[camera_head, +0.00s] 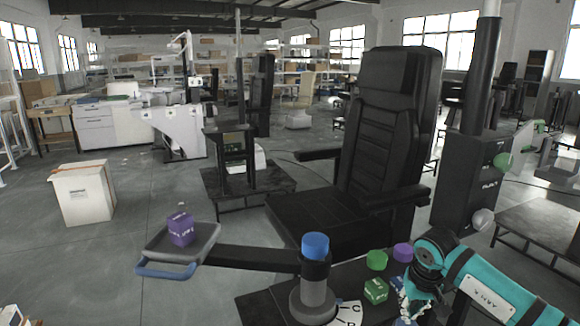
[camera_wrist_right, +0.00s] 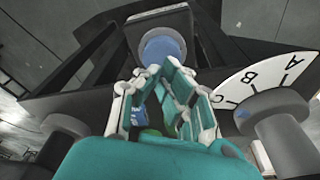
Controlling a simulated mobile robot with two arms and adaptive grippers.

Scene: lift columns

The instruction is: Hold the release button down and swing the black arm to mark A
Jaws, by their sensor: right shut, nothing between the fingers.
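The blue release button (camera_head: 315,245) caps the dark post in the head view; a round blue face, apparently the button (camera_wrist_right: 162,48), shows beyond the fingers in the right wrist view. The black arm (camera_head: 255,259) runs left from the post to a grey tray with a blue handle. A white dial (camera_head: 346,313) lies at the post's foot; the wrist view shows its letters A, B and C (camera_wrist_right: 285,68). My right gripper (camera_head: 404,300) is shut and empty, right of the post and lower than the button; its fingers also show in the wrist view (camera_wrist_right: 163,92). My left gripper is out of view.
A purple cube (camera_head: 181,229) sits on the tray (camera_head: 157,245). A green cube (camera_head: 375,291), a green cylinder (camera_head: 376,260) and a purple cylinder (camera_head: 402,252) stand near my right gripper. A black seat (camera_head: 330,213) stands behind the arm.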

